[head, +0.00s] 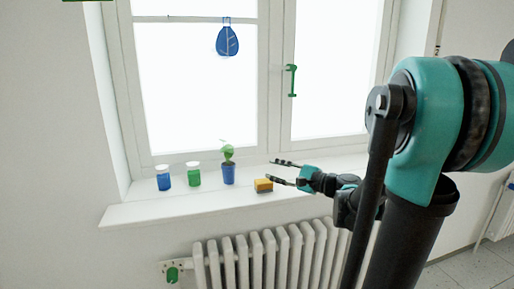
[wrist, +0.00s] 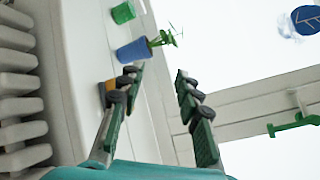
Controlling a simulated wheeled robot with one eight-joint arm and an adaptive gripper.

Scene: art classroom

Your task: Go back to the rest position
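My gripper (head: 279,171) reaches over the white windowsill (head: 140,213) from the right in the head view. Its two fingers are spread apart with nothing between them; the open fingertips (wrist: 157,72) also show in the wrist view. In the wrist view the sponge (wrist: 102,90) is mostly hidden behind one finger. I cannot tell whether that finger touches it.
A blue pot with a plant (head: 228,173), a green jar (head: 194,177) and a blue jar (head: 164,181) stand left of the sponge. A radiator (head: 270,255) is below the sill. The window has a green handle (head: 292,80) and a hanging blue ornament (head: 227,40).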

